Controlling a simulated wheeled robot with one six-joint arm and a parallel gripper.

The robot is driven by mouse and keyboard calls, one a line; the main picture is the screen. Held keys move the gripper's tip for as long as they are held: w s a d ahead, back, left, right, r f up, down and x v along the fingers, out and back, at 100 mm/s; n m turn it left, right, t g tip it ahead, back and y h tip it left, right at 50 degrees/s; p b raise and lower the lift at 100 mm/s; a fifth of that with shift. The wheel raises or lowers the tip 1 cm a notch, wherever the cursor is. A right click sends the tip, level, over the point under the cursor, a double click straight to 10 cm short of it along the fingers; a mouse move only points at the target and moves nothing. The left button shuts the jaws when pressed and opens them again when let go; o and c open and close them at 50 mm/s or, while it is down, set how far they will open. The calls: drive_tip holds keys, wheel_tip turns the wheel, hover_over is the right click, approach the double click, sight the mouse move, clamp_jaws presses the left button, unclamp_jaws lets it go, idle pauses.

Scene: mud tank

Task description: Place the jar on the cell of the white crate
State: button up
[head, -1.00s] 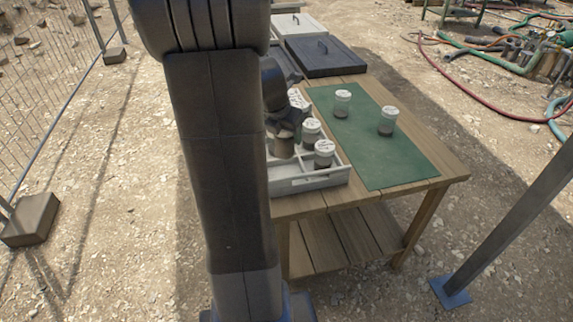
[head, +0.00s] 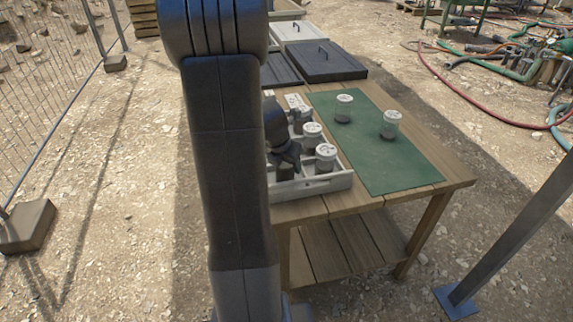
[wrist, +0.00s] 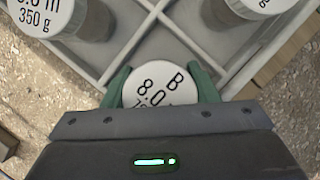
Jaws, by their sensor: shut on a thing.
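The white crate (head: 318,185) sits at the near left of the wooden table, partly hidden by my arm. Its dividers (wrist: 135,38) show in the wrist view. My gripper (head: 285,160) is low at the crate's near left part. In the wrist view my gripper (wrist: 160,88) has its green fingers on both sides of a jar (wrist: 158,90) with a white lid marked "B 8.0", shut on it. The held jar is at a cell by the near wall; I cannot tell whether it touches the crate floor.
Other white-lidded jars stand in the crate, including a near right one (head: 325,158) and one behind it (head: 312,136). Two jars (head: 344,108) (head: 390,124) stand on the green mat (head: 400,165). A metal post (head: 520,225) rises at right.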

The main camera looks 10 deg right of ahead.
drive_tip(key=shift+r, duration=0.1)
drive_tip(key=o, duration=1.5)
drive_tip(key=p+v, duration=0.3)
drive_tip(key=v, duration=0.9)
